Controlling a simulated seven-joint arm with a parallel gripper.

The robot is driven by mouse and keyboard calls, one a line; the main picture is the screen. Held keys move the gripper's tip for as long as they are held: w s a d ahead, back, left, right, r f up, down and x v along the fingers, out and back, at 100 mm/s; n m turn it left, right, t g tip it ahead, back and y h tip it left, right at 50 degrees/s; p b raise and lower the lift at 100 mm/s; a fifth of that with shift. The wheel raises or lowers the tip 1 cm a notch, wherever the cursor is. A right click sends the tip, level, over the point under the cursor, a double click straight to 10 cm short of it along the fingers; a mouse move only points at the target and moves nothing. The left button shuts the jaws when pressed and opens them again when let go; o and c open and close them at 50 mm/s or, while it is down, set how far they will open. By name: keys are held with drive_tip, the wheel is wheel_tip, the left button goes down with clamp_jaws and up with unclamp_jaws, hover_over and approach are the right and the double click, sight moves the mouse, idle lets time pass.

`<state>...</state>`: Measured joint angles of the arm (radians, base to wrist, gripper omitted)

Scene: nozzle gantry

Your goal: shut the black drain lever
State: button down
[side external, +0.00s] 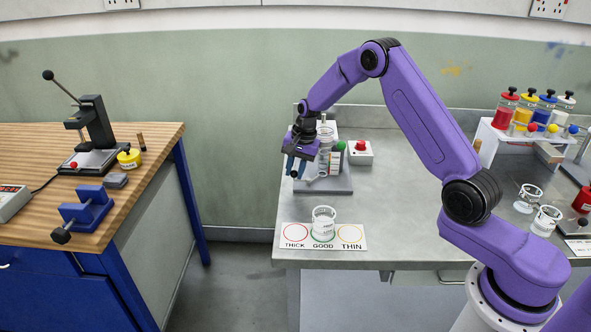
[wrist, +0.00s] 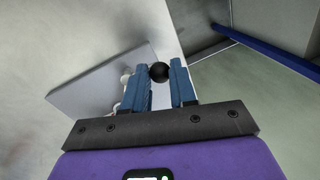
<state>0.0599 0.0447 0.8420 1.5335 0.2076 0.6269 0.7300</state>
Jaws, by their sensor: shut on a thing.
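The black ball knob of the drain lever (wrist: 159,72) shows between my two blue fingertips in the wrist view. My gripper (wrist: 160,82) is shut on it. In the side view my gripper (side external: 296,170) points down at the left edge of the gantry's grey base plate (side external: 338,186). The lever cannot be made out there, as my fingers and wrist cover it. How far the lever is turned cannot be told.
A clear cup (side external: 323,226) stands on the THICK/GOOD/THIN card (side external: 293,241), over the GOOD ring, in front of the gantry. A box with a red button (side external: 360,148) sits behind right. More cups (side external: 528,197) stand at the right, beyond my arm.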

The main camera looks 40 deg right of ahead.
sight(307, 181)
drive_tip(key=shift+w+d+r, duration=0.1)
drive_tip(key=c, duration=1.2)
unclamp_jaws()
wheel_tip(307, 181, up, 17)
drive_tip(key=s+d, duration=0.1)
drive_tip(key=s, duration=0.2)
drive_tip(key=shift+d, duration=0.4)
drive_tip(key=s+a+n+g, duration=0.1)
drive_tip(key=s+a+n, duration=1.2)
drive_tip(key=s, duration=0.5)
drive_tip(key=s+d+f+n, duration=0.1)
drive_tip(key=s+n, duration=0.4)
drive_tip(key=s, duration=0.6)
drive_tip(key=s+d+f+n, duration=0.1)
drive_tip(key=s+n, duration=0.5)
drive_tip(key=s, duration=0.6)
drive_tip(key=shift+d+f+g+h, duration=0.2)
drive_tip(key=shift+f+g+h, duration=0.1)
drive_tip(key=shift+h, duration=0.1)
